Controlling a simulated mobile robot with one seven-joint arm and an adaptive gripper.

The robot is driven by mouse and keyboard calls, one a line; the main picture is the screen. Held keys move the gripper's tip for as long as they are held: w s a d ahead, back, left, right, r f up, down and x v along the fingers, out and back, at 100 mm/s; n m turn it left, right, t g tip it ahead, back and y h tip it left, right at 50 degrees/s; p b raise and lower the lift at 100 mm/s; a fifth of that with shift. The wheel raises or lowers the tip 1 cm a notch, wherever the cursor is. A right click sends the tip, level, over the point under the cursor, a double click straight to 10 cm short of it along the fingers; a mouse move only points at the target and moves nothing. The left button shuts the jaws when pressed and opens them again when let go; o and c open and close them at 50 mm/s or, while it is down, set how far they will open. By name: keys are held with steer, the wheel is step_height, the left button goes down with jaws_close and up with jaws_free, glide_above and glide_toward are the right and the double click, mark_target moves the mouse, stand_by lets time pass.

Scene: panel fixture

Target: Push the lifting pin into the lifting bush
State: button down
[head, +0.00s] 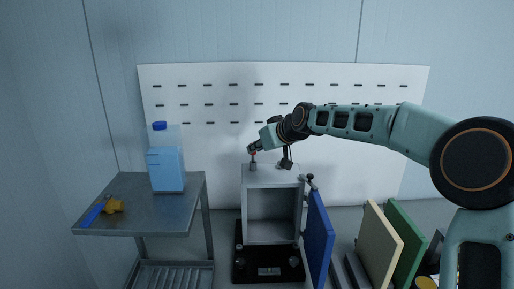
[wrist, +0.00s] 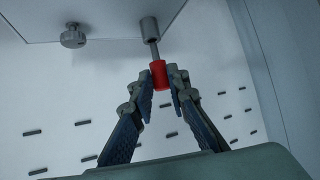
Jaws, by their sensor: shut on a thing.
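The lifting pin (wrist: 158,74) has a red head and a thin grey shank. My gripper (wrist: 162,80) is shut on the red head, one finger on each side. The shank runs to the mouth of the grey lifting bush (wrist: 149,30), and a length of it shows between bush and head. How deep the tip sits is hidden. In the head view the red pin (head: 252,153) is small, just above the bush (head: 253,166) on top of a grey open-fronted box (head: 272,174). My gripper (head: 252,149) reaches it from the right.
A round grey knob (wrist: 73,37) is on the box face in the wrist view. The box stands on a black base (head: 268,270) with a blue panel (head: 319,240) at its right. A side table (head: 135,190) holds a blue bottle (head: 166,168). A slotted white board (head: 210,85) stands behind.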

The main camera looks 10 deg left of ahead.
steer(key=shift+f+b, duration=1.2)
steer(key=shift+f, duration=0.35)
steer(key=c, duration=1.8)
jaws_free()
